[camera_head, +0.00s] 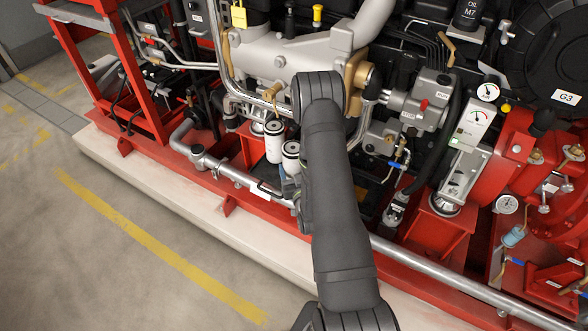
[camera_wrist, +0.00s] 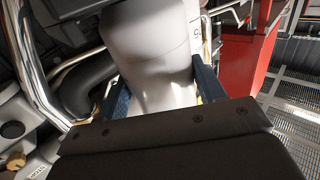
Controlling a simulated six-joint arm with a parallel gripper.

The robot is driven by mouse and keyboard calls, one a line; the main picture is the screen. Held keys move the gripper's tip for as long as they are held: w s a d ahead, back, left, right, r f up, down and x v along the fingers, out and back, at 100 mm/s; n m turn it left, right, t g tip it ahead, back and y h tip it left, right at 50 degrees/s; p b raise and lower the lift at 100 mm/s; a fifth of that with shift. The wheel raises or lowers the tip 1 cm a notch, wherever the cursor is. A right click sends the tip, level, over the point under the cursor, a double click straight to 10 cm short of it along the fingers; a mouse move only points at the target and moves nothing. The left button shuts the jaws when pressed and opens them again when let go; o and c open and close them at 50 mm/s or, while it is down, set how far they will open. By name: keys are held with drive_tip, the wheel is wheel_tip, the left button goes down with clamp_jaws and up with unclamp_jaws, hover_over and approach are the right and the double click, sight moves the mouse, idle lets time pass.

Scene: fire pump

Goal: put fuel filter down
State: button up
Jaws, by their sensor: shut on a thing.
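In the wrist view, the blue fingers of my gripper (camera_wrist: 163,88) are shut on a white fuel filter (camera_wrist: 153,45), one finger on each side. The filter's far end is cut off by the frame.
The silver engine pipe (camera_head: 285,52) lies above the filters. A steel rail pipe (camera_head: 235,175) runs below them along the red frame (camera_head: 240,198). The pale plinth (camera_head: 190,200) and the floor (camera_head: 90,260) in front are clear. Black hose (camera_wrist: 82,85) is close beside the filter.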

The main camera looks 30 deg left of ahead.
sight(293, 165)
drive_tip(key=o, duration=1.3)
drive_tip(key=shift+f, duration=0.1)
drive_tip(key=shift+s+d, duration=0.25)
drive_tip(key=v, duration=1.1)
drive_tip(key=shift+s+d, duration=0.1)
drive_tip(key=shift+s, duration=0.05)
drive_tip(key=x, duration=1.2)
drive_tip(key=shift+r, duration=1.35)
